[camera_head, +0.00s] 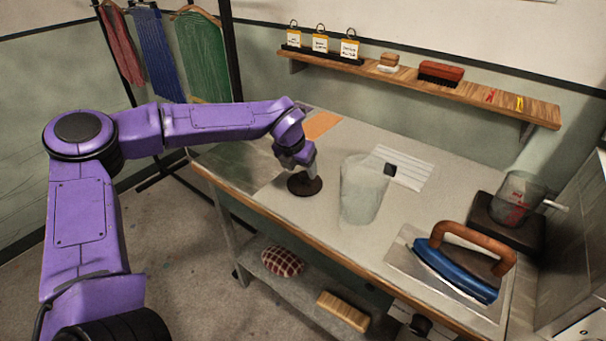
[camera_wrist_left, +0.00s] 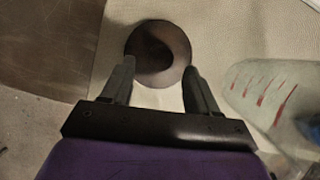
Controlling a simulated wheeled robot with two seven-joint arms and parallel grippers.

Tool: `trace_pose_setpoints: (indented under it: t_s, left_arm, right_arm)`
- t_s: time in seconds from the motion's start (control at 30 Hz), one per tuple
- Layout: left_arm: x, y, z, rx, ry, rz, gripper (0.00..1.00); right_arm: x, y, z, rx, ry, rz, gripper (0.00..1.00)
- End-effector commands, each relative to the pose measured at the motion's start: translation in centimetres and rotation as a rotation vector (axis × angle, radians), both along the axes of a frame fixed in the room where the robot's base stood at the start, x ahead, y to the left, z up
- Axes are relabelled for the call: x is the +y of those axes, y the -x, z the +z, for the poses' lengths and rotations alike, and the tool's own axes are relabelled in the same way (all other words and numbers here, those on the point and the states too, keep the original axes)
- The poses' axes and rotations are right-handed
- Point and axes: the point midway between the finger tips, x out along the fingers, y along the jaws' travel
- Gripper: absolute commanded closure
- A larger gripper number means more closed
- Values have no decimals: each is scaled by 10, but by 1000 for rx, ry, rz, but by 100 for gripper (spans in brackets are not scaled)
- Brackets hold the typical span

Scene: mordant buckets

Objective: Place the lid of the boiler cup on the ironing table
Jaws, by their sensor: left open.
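A dark round lid (camera_head: 304,185) lies flat on the pale top of the ironing table (camera_head: 300,211), near its front left edge. In the left wrist view the lid (camera_wrist_left: 160,52) is a dark disc just beyond my fingertips. My left gripper (camera_head: 307,172) points down over the lid; in the wrist view its two fingers (camera_wrist_left: 155,72) are apart with nothing clasped between them. Whether the fingertips touch the lid I cannot tell. A clear cup with red marks (camera_head: 518,197) stands on a dark base at the right. My right gripper is not in view.
A translucent container (camera_head: 362,190) stands close right of the lid. A blue iron (camera_head: 458,268) rests on a plate at the front right. A wall shelf (camera_head: 420,87) holds tags, a brush and small items. A lower shelf (camera_head: 300,290) holds a checked cushion and a brush.

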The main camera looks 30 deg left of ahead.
Motion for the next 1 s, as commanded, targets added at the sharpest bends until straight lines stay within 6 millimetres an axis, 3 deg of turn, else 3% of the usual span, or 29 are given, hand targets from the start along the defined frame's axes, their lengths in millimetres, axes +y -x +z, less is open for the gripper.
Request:
trace_pose_setpoints:
  t_s: [0.2,0.33,0.5,1.0]
  left_arm:
    - [-1,21,52,-6,0,0,40]
    - [-2,29,70,-3,-1,-1,40]
    - [-2,32,78,-1,0,0,40]
    - [-2,32,78,0,0,0,40]
  right_arm:
    - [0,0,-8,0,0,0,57]
    - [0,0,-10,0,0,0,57]
    - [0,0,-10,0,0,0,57]
    - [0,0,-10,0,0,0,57]
